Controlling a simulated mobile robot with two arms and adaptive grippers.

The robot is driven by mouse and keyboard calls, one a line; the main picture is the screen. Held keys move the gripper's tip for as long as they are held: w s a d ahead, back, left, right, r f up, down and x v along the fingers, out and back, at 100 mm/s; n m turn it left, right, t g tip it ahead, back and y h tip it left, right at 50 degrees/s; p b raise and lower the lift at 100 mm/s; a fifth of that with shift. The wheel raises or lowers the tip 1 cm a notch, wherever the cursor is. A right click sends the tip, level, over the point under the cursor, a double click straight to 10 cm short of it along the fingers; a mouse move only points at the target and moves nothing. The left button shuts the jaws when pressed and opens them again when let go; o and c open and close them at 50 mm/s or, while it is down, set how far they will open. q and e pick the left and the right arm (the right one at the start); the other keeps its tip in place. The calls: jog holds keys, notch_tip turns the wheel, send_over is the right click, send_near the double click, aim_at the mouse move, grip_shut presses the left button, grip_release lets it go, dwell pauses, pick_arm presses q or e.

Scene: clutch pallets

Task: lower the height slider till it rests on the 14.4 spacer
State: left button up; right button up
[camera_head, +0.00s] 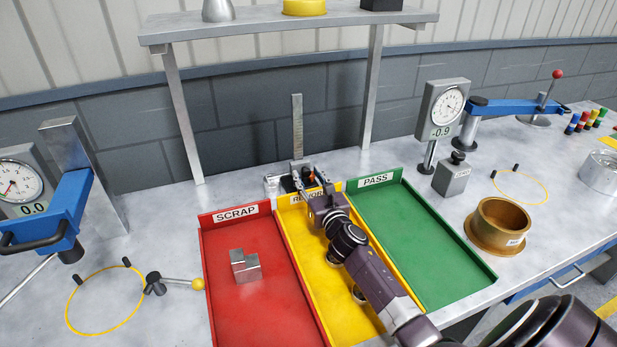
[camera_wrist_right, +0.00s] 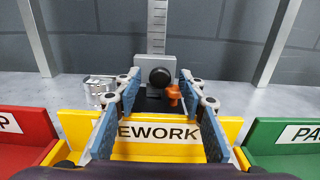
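A height gauge with an upright steel ruler (camera_head: 297,125) stands behind the yellow REWORK tray (camera_head: 348,292). The ruler also shows in the right wrist view (camera_wrist_right: 157,28). A grey slider block (camera_wrist_right: 142,68) with a black knob (camera_wrist_right: 160,77) sits low on it, above a dark base (camera_wrist_right: 150,104). A small orange part (camera_wrist_right: 174,94) is just below the knob to the right. My right gripper (camera_wrist_right: 165,82) is open and empty, its fingers on either side of the knob in view; contact cannot be told. I cannot make out the 14.4 spacer. My left gripper is not in view.
A shiny silver part (camera_wrist_right: 100,88) stands left of the gauge. The red SCRAP tray (camera_head: 222,265) holds a metal block (camera_head: 245,267); the green PASS tray (camera_head: 420,230) is empty. A shelf (camera_head: 250,24) stands behind, its legs either side of the gauge.

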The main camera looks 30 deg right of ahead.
jog(key=shift+s, duration=0.1)
jog(key=v, duration=1.1)
jog(key=shift+s, duration=0.4)
